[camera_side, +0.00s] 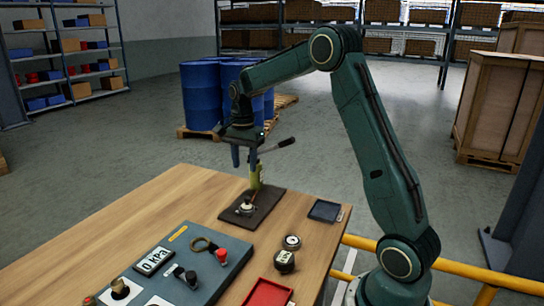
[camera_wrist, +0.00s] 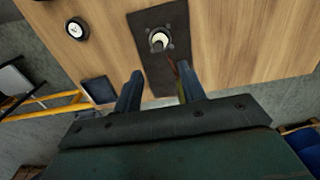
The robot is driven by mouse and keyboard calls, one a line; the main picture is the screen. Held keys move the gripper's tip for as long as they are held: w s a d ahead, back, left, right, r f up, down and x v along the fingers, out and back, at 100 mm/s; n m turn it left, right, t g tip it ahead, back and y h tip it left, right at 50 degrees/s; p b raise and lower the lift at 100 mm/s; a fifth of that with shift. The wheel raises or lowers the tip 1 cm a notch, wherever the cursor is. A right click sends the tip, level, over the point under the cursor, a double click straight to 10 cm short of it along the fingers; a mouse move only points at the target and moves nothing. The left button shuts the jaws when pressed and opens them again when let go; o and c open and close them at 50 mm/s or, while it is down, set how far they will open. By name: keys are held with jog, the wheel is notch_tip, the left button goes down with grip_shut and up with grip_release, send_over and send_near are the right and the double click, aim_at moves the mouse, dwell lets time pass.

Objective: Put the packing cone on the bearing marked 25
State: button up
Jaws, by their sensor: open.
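My gripper (camera_side: 245,157) is open above the far part of the wooden table. In the wrist view its two fingers (camera_wrist: 160,76) stand apart with nothing visible gripped between them. A dark plate (camera_side: 266,198) lies below it, bearing a pale round fitting (camera_side: 246,208) with a short upright centre. This fitting shows just ahead of the fingers in the wrist view (camera_wrist: 159,40). I cannot tell which piece is the packing cone, and no mark 25 is readable.
Two small round gauge-like pieces (camera_side: 291,241) (camera_side: 284,260) sit near the table's right side. A dark tray (camera_side: 325,211), a red tray (camera_side: 268,294) and a control panel (camera_side: 205,278) with knobs and a kPa display surround the plate. Bare wood (camera_side: 180,205) lies left of it.

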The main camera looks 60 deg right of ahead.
jog(key=s+a+r+n+t, duration=0.3)
jog(key=s+a+r+n, duration=0.6)
jog(key=s+a+r, duration=0.3)
jog(key=s+a+f+n+t, duration=0.1)
jog(key=s+a+n, duration=0.3)
jog(key=s, duration=0.3)
jog(key=s+a+f+n+t, duration=0.1)
jog(key=s+a+n, duration=0.3)
jog(key=s, duration=0.3)
jog(key=shift+s+f+n+t, duration=0.3)
jog(key=shift+s+f+n, duration=0.1)
jog(key=shift+n, duration=0.1)
